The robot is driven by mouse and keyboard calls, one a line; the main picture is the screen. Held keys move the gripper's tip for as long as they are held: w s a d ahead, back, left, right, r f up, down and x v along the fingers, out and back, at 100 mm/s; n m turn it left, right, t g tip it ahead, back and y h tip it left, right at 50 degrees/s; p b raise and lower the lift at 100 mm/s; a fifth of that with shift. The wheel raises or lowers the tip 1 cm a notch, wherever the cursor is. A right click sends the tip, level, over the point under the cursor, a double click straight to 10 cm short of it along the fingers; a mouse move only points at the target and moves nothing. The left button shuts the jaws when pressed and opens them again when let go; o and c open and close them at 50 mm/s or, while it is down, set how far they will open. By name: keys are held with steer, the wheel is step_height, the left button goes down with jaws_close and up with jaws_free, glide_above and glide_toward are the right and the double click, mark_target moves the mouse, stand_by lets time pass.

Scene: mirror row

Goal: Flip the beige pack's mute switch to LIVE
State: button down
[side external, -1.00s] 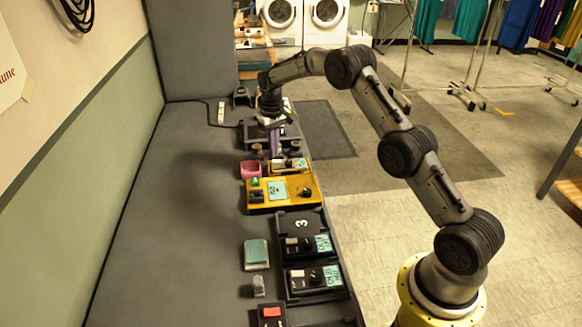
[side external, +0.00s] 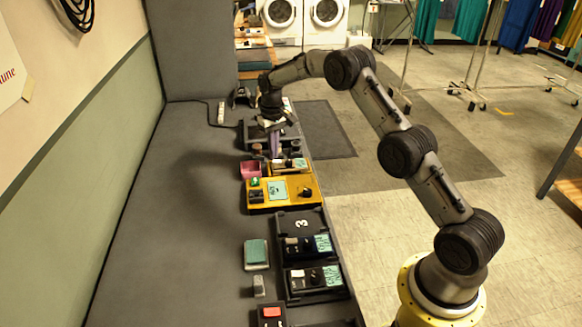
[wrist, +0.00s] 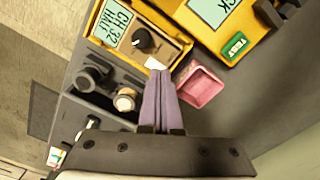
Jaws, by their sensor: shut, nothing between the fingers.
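In the side external view the pack (side external: 300,171) lies just behind the larger yellow unit. A small pale piece (wrist: 155,63) shows on the pack's near edge by my fingertips; I cannot tell whether it is the mute switch or how it is set. My gripper (wrist: 160,76) is shut and empty, its purple fingers at or just over that edge. In the side external view my gripper (side external: 275,156) points down there.
A pink tray (wrist: 201,86) sits close right of the fingers in the wrist view. A dark holder with round knobs (wrist: 88,78) is on the left. The yellow unit (side external: 312,190) and dark packs (side external: 316,279) line the bench edge. The bench's wall side is mostly clear.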

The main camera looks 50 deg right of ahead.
steer(key=shift+f, duration=0.75)
stand_by(0.3)
steer(key=shift+r, duration=3.6)
